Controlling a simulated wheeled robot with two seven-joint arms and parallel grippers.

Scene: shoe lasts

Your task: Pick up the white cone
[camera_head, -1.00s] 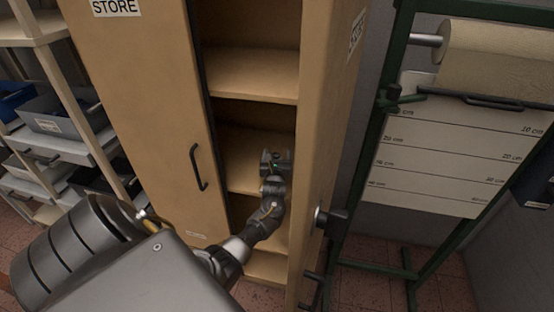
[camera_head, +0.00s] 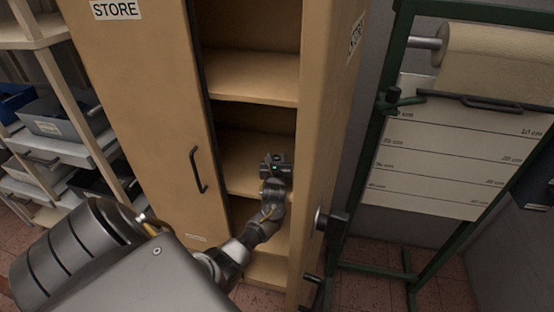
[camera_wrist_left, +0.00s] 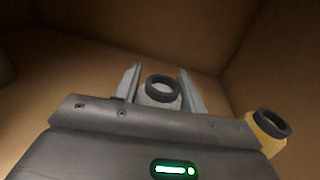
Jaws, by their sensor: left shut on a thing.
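The white cone (camera_wrist_left: 158,98) shows in the left wrist view as a pale body with a dark ring on top. It stands between the two fingers of my left gripper (camera_wrist_left: 160,82), which is shut on it. In the head view my left gripper (camera_head: 276,158) reaches into the open side of the tan cabinet, at a middle shelf. The cone is hidden there behind the gripper. My right gripper is in neither view.
A yellow piece with a dark ring (camera_wrist_left: 268,130) stands just right of my left gripper. The cabinet (camera_head: 150,100) has its left door shut and side walls close by. A green rack with a paper roll (camera_head: 495,55) stands right. Shelves with bins (camera_head: 60,125) stand left.

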